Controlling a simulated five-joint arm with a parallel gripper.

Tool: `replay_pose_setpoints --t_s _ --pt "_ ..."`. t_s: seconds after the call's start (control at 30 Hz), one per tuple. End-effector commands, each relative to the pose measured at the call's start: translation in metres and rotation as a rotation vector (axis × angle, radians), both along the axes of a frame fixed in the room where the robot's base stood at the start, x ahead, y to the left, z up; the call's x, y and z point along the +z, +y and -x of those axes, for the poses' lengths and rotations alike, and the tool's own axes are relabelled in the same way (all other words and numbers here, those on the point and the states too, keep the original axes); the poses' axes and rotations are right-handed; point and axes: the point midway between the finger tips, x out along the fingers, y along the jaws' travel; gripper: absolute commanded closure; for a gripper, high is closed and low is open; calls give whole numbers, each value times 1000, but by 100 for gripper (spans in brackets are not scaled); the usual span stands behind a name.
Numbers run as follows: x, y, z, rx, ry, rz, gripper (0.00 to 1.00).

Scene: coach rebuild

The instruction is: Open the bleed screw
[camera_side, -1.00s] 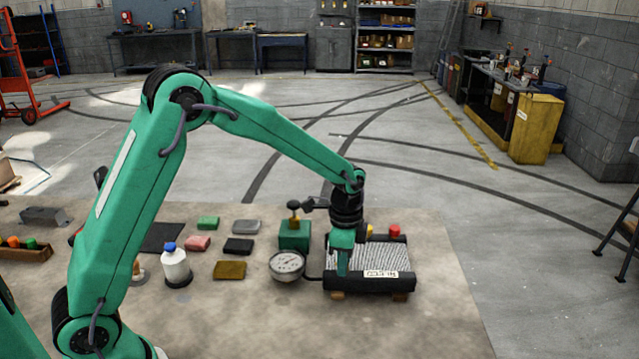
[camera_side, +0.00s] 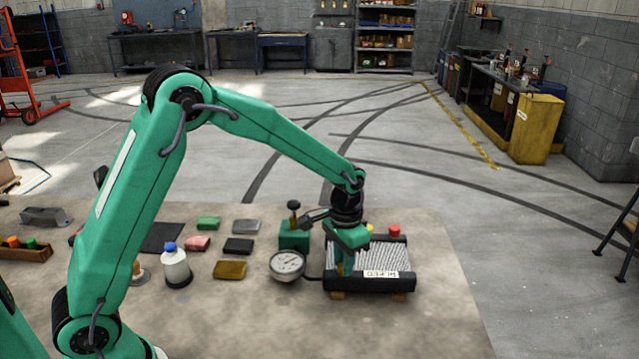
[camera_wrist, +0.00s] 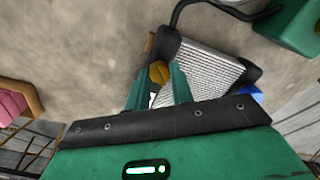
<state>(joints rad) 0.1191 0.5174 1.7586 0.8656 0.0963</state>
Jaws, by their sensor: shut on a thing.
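The radiator (camera_side: 385,255), with a silver finned core and black end tanks, lies on wooden blocks near the right of the table; it also shows in the wrist view (camera_wrist: 205,68). The bleed screw (camera_wrist: 160,71) is a round brass-yellow head at the near corner of the radiator. My gripper (camera_wrist: 161,82) points down at that corner, its green fingers shut on the bleed screw from both sides. In the side view my gripper (camera_side: 346,266) covers most of the screw. The screw's thread is hidden.
A red cap (camera_side: 394,231) and a yellow cap (camera_side: 370,228) stand at the radiator's far side. Free table lies in front.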

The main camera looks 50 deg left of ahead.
Motion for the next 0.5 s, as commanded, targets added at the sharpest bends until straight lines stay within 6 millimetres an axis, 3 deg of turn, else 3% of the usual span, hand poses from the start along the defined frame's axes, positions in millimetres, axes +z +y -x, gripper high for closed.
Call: replay_pose_setpoints --t_s 0.5 --pt "1 0 0 485 0 0 100"
